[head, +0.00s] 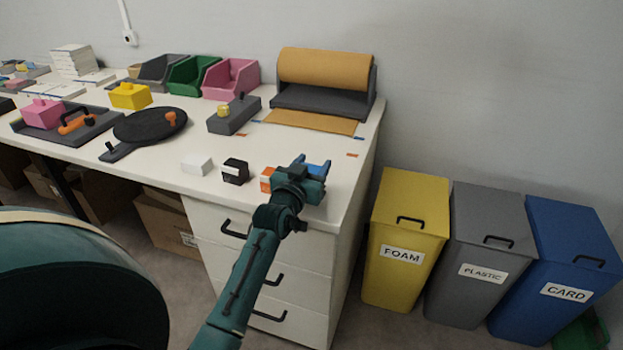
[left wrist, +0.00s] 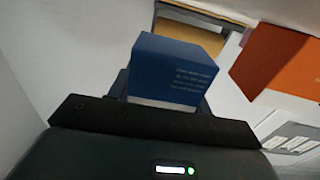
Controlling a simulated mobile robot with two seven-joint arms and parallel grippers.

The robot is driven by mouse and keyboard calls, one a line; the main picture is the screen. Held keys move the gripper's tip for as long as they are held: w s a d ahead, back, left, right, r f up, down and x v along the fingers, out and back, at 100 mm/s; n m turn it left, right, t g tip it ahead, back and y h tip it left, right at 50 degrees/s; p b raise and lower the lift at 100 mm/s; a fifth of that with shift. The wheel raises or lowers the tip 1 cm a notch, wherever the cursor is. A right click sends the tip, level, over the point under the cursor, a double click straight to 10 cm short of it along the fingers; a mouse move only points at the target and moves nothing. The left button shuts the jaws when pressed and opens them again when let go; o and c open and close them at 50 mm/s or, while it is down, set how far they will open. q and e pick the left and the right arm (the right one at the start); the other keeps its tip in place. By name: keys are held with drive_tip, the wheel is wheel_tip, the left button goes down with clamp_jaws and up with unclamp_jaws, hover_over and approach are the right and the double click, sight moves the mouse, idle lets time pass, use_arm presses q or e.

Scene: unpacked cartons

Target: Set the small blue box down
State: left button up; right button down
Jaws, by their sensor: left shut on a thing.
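My left gripper (head: 312,169) is over the right front part of the white worktop (head: 330,205). It is shut on the small blue box (head: 317,171), which is mostly hidden by the gripper in the head view. In the left wrist view the blue box (left wrist: 172,72) sits between the fingers, with small pale print on one face. I cannot tell whether its underside touches the worktop. A small orange box (head: 266,180) stands just left of the gripper; it also shows at the right in the left wrist view (left wrist: 278,62). My right gripper is not in view.
A black box (head: 235,171) and a white box (head: 197,164) stand left of the orange one. A paper roll dispenser (head: 323,80) is behind. Yellow (head: 408,225), grey (head: 485,250) and blue (head: 556,260) bins stand right of the worktop, past its edge.

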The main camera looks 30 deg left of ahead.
use_arm(q)
drive_tip(key=shift+f, duration=1.4)
drive_tip(key=shift+f, duration=0.2)
drive_tip(key=o, duration=1)
drive_tip(key=shift+o, duration=0.2)
